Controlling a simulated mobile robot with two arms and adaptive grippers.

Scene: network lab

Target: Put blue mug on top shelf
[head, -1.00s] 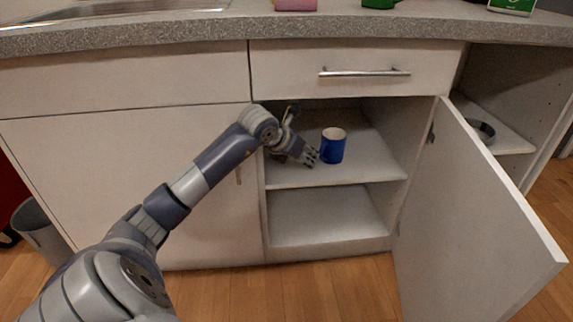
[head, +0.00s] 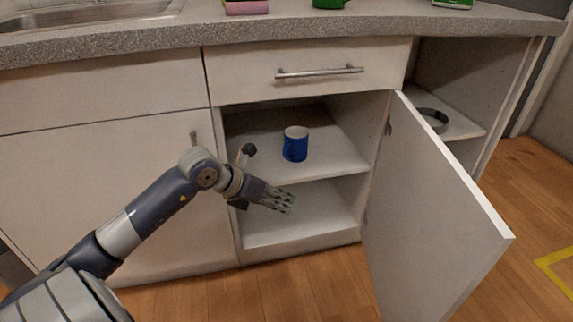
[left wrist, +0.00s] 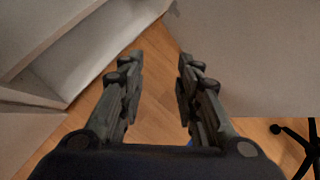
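The blue mug (head: 295,145) stands upright on the upper shelf (head: 335,160) inside the open cabinet in the head view. My left gripper (head: 290,200) is in front of the cabinet opening, lower than the mug and apart from it. In the left wrist view the left gripper's two fingers (left wrist: 158,62) are spread with only floor and cabinet parts between them, so it is open and empty. My right gripper is not in view.
The cabinet door (head: 440,200) stands open at the right. The lower shelf (head: 300,220) looks empty. A counter (head: 300,32) with a sink runs above. A dark ring-shaped item (head: 434,118) lies on a side shelf at right. The wooden floor is clear in front.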

